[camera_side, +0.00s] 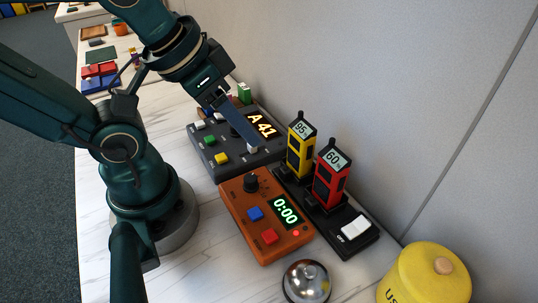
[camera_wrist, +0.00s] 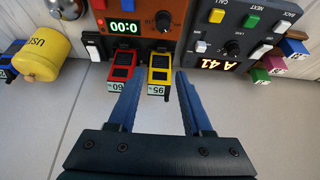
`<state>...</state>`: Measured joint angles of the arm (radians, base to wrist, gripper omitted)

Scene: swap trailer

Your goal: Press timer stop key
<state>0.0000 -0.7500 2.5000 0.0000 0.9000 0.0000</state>
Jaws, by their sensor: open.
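The timer is an orange box (camera_side: 236,212) on the white counter, with a black knob, a blue key (camera_side: 255,214), a red key (camera_side: 269,237) and a green display (camera_side: 286,210) reading 0:00. A small red light glows beside the display. Key labels are too small to read. The timer (camera_wrist: 145,22) also shows at the top of the wrist view, partly cut off. My gripper (camera_side: 252,142) is open and empty above the grey call panel, behind the timer in the side view. Its blue fingers (camera_wrist: 158,82) are spread apart in the wrist view.
The grey call panel (camera_side: 205,155) shows A 41. Yellow (camera_side: 293,160) and red (camera_side: 325,190) handsets stand upright in a black charger with a white switch (camera_side: 355,228). A silver bell (camera_side: 306,281) and yellow pot (camera_side: 425,285) are nearer the camera. A grey wall borders the counter.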

